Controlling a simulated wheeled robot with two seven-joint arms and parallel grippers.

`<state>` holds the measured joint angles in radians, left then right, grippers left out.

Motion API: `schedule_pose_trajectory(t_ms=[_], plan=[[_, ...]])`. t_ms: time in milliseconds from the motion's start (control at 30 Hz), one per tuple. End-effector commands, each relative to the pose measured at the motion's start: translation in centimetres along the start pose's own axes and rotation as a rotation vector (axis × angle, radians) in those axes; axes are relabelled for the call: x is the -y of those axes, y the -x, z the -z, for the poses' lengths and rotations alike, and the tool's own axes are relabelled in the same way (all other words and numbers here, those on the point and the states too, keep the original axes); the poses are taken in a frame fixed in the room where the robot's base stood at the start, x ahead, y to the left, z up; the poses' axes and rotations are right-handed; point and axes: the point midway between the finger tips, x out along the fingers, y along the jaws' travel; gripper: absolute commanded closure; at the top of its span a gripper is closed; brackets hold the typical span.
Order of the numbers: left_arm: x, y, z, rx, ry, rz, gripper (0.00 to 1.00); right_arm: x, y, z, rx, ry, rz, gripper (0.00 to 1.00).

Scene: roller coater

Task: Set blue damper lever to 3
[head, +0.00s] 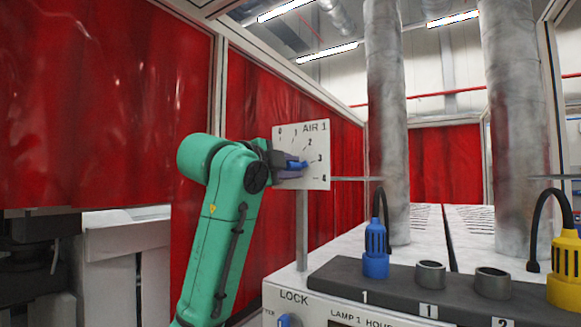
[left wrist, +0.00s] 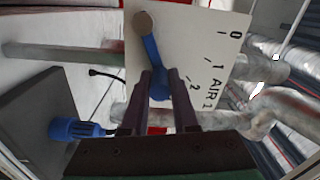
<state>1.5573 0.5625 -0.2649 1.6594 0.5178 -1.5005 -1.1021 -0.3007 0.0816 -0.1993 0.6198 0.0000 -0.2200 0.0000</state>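The blue damper lever (head: 299,165) is on the white AIR 1 plate (head: 316,136), which is marked 0 to 4. In the head view its blue end lies close to the 3 mark, but exact alignment is hard to tell. My left gripper (head: 290,168) is at the lever. In the left wrist view the lever (left wrist: 151,55) runs from a round brown pivot down between the dark fingers of my left gripper (left wrist: 165,85), which appear shut on its end. Marks 0, 1 and 2 show there; 3 and 4 are hidden. My right gripper is out of view.
A grey socket block (head: 400,290) stands at lower right, with a blue plug (head: 376,250), a yellow plug (head: 564,265) and empty sockets 1 and 2. The plate is on a thin post (head: 302,225). Red curtains (head: 100,100) hang behind; metal ducts (head: 388,120) rise at right.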

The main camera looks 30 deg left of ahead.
Motion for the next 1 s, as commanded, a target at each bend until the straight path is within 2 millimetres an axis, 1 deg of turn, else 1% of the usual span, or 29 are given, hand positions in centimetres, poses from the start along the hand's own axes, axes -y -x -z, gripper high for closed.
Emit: schedule_pose_trajectory(t_ms=[33, 67, 367, 467, 567, 667, 700, 800, 900, 1000], plan=[[0.0, 0.0, 0.0, 0.000, 0.000, -0.001, 0.54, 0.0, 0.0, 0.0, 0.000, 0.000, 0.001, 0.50], [0.0, 0.0, 0.0, 0.000, 0.001, -0.001, 0.43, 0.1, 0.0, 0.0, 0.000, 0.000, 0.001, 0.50], [0.0, 0.1, 0.0, 0.000, 0.001, 0.001, 0.43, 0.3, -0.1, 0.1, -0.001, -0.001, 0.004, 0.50], [-0.1, 0.8, -0.1, 0.000, 0.002, 0.003, 0.43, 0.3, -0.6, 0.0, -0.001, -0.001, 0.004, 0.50], [-0.3, 2.7, -0.1, 0.000, 0.001, 0.006, 0.43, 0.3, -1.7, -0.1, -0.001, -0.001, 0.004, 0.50], [-0.5, 5.6, -0.2, 0.000, 0.000, 0.008, 0.43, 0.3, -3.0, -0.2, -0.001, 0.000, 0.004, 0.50], [-0.5, 6.9, -0.2, 0.000, 0.000, 0.008, 0.43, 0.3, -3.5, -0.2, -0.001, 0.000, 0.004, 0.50], [-0.4, 9.9, -0.1, 0.000, 0.000, 0.007, 0.43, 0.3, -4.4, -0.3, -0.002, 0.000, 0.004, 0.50], [-0.3, 12.3, -0.1, 0.001, 0.001, 0.005, 0.43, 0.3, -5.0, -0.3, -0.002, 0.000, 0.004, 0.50], [-0.2, 13.8, -0.1, 0.000, 0.001, 0.001, 0.43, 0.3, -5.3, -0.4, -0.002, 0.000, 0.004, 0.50]])
